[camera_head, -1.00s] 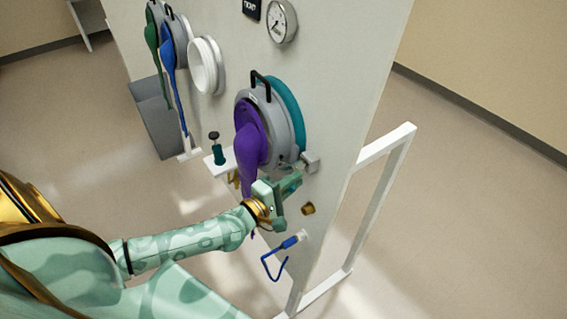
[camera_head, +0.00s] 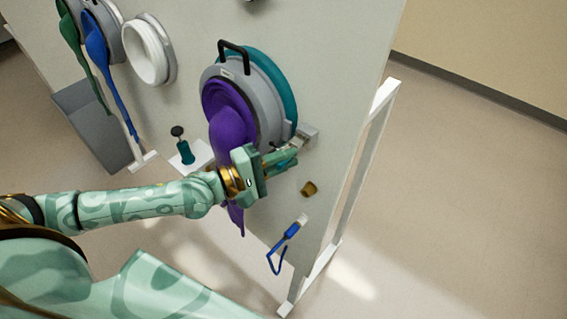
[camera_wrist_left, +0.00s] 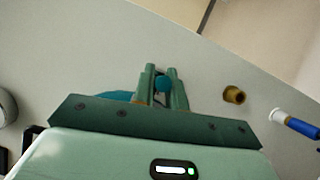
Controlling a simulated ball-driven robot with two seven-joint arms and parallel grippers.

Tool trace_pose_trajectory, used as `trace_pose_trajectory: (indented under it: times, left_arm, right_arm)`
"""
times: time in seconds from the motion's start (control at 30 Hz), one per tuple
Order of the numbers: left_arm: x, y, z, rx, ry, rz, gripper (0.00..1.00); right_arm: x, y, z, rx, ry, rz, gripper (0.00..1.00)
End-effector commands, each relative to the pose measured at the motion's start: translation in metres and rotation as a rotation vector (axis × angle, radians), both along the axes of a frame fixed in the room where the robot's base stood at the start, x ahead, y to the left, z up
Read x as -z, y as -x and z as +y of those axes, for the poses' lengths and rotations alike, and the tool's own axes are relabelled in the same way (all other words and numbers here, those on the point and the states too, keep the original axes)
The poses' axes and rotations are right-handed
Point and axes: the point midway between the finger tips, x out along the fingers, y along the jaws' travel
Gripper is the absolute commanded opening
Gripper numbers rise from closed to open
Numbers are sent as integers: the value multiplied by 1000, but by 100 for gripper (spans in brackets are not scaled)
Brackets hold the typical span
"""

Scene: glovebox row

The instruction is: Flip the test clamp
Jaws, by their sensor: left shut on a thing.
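The test clamp appears to be the small grey block (camera_head: 309,134) on the panel, at the lower right of the teal ring (camera_head: 284,88). My left gripper (camera_head: 287,153) is at it, with its fingers pointing at the panel. In the left wrist view the fingers (camera_wrist_left: 162,85) are shut on a small teal part (camera_wrist_left: 162,84), apparently the clamp's handle. The fingers hide most of it, so I cannot tell its exact angle. My right gripper is not in view.
A purple glove (camera_head: 232,127) hangs from the grey port beside my left wrist. A shelf (camera_head: 197,156) holds a teal pump-like item (camera_head: 186,152). Open floor lies right of the panel.

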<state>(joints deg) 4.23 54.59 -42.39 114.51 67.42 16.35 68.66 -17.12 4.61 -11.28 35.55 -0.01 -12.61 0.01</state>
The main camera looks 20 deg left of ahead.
Motion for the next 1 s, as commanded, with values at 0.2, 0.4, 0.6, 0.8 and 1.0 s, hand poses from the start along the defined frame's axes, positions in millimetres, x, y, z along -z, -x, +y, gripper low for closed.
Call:
trace_pose_trajectory:
  times: [0.2, 0.4, 0.6, 0.8, 1.0]
  left_arm:
    - [3, 2, -1, 7, -4, 8, 0]
    - [3, 2, -1, 7, -4, 7, 22]
    - [1, 1, 0, 5, -2, 4, 35]
    - [1, 1, 0, 5, -1, 2, 35]
    - [2, 7, 6, 3, -4, 3, 35]
  right_arm:
    - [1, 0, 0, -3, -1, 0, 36]
    - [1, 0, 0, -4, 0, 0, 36]
    - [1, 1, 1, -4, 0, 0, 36]
    - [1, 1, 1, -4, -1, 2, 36]
    - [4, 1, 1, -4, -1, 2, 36]
